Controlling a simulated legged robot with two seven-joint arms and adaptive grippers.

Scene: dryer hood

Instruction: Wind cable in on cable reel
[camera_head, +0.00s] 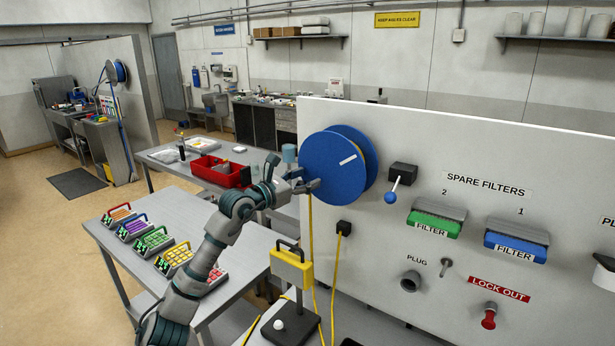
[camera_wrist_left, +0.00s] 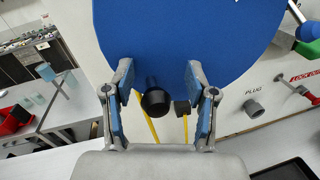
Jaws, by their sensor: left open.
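The cable reel (camera_head: 333,172) is a large blue disc mounted on the white panel, with a white mark on its face and a yellow cable hanging below. It fills the top of the left wrist view (camera_wrist_left: 185,40). My left gripper (camera_head: 312,186) is at the reel's lower left edge. In the left wrist view its two fingers (camera_wrist_left: 158,85) are apart, one on each side of a black knob (camera_wrist_left: 155,100) in front of the reel. I cannot tell whether they touch it. The yellow cable (camera_head: 311,240) runs down from the reel. My right gripper is not in view.
The panel carries a blue-knobbed lever (camera_head: 392,192), a green filter (camera_head: 435,222), a blue filter (camera_head: 515,245) and a red lock-out knob (camera_head: 489,318). A yellow block with a handle (camera_head: 291,269) stands below the reel. A table (camera_head: 228,235) with coloured cases and a red bin (camera_head: 218,171) are left.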

